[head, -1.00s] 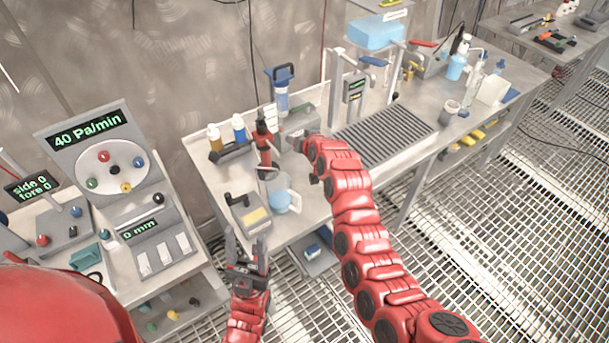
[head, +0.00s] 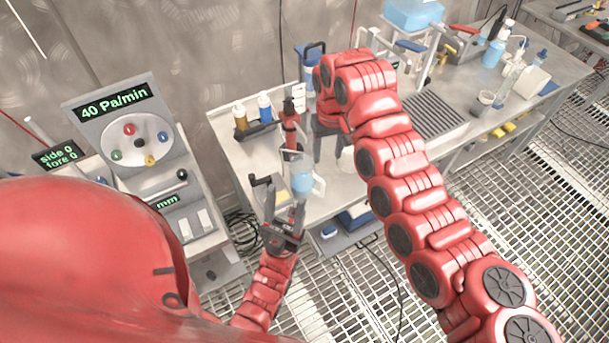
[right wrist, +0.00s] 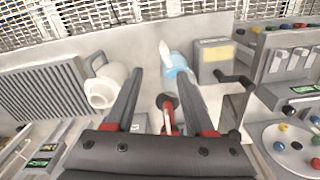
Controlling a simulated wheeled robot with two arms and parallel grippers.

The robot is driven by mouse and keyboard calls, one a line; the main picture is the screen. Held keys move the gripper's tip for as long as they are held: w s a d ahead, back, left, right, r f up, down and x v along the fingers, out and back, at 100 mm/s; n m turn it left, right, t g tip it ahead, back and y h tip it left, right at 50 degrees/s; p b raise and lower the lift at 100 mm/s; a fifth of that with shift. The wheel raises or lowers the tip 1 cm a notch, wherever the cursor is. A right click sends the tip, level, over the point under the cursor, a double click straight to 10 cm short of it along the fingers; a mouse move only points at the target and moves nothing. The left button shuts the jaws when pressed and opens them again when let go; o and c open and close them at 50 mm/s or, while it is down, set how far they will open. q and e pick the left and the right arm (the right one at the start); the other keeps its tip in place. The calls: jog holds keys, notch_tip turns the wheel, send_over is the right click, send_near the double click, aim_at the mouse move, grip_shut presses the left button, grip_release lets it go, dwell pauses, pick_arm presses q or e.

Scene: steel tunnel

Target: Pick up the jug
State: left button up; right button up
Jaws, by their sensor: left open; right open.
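A white jug with a side handle (right wrist: 105,85) stands on the steel bench in the right wrist view, left of my right gripper's fingers. In the head view, a white part of it (head: 346,162) shows beside my right arm, which hides the rest. My right gripper (head: 330,158) points down over the bench, open and empty. Its fingers (right wrist: 160,74) are close to the jug in the right wrist view; I cannot tell whether they touch. My left gripper (head: 285,208) is open at the bench's front edge, close to a light-blue vessel (head: 302,182).
A red-and-black device (head: 290,128) stands behind the light-blue vessel. A rack of small bottles (head: 256,128) and a grey box with a yellow label (head: 268,190) are to the left. A ribbed grey plate (head: 432,115) lies right of my right arm. A gauge console (head: 135,140) stands left.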

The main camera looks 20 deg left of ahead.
jog(key=b, duration=0.2)
send_over(322, 196)
jog(key=f, duration=1.2)
jog(key=shift+w+d, duration=0.15)
jog(key=shift+w, duration=0.2)
jog(key=f+p, duration=0.3)
jog(key=f, duration=0.1)
jog(key=shift+s+a, duration=0.1)
jog(key=shift+a, duration=0.15)
jog(key=shift+f, duration=0.6)
grip_shut()
